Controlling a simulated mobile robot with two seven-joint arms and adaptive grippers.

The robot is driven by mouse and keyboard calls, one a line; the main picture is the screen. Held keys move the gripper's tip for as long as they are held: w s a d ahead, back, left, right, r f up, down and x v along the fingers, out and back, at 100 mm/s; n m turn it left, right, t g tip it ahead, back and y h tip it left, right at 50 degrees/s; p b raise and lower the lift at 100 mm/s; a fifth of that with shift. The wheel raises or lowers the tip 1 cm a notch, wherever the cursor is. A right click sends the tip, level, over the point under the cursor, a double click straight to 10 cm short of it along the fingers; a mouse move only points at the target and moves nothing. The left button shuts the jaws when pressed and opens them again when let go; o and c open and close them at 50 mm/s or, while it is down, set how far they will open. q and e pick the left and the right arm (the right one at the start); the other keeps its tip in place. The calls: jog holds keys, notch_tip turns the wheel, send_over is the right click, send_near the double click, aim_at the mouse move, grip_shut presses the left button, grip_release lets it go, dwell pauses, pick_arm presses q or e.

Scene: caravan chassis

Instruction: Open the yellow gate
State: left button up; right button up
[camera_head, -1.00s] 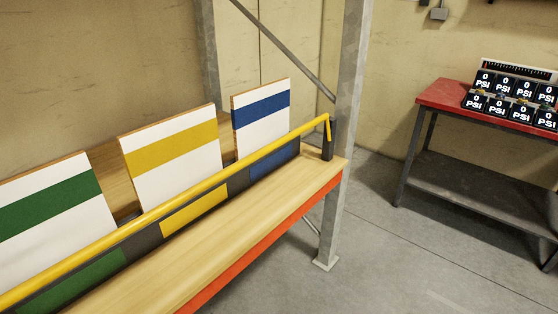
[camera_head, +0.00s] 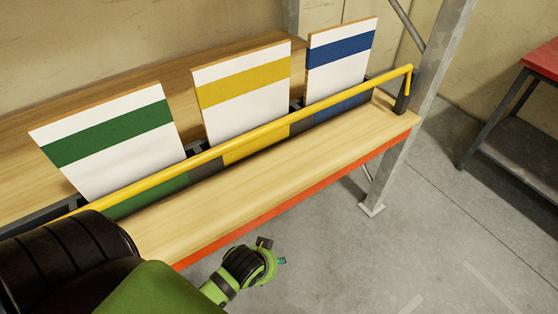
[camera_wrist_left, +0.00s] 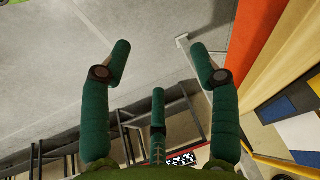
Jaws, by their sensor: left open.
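The yellow gate (camera_head: 255,134) is a long yellow bar running along the shelf behind its wooden front strip. Its right end bends down at a dark post (camera_head: 402,98); its left end is hidden behind my arm. My left gripper (camera_head: 268,253) is in front of the shelf's orange edge, below and apart from the bar. In the left wrist view my left gripper (camera_wrist_left: 158,48) has its fingers spread, with nothing between them. My right gripper is not in view.
Boards with green (camera_head: 110,132), yellow (camera_head: 240,80) and blue (camera_head: 340,50) stripes stand behind the bar. A grey upright (camera_head: 395,165) stands at the shelf's right end. A red-topped table (camera_head: 542,60) is farther right. The floor between is clear.

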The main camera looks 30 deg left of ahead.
pick_arm(q)
jog(key=w+a+r+m+t+y+p, duration=0.1)
jog(key=w+a+r+m+t+y, duration=0.45)
jog(key=w+r, duration=0.85)
jog(key=m+t, duration=0.4)
jog(key=t, duration=0.1)
send_near(278, 126)
jog(key=f+x, duration=0.1)
jog(key=x, duration=0.4)
jog(key=shift+w+a+n, duration=0.1)
jog(key=shift+a+n, duration=0.1)
jog(key=shift+n, duration=0.05)
jog(key=shift+p+x, duration=0.85)
jog(key=shift+x, duration=2.2)
grip_shut()
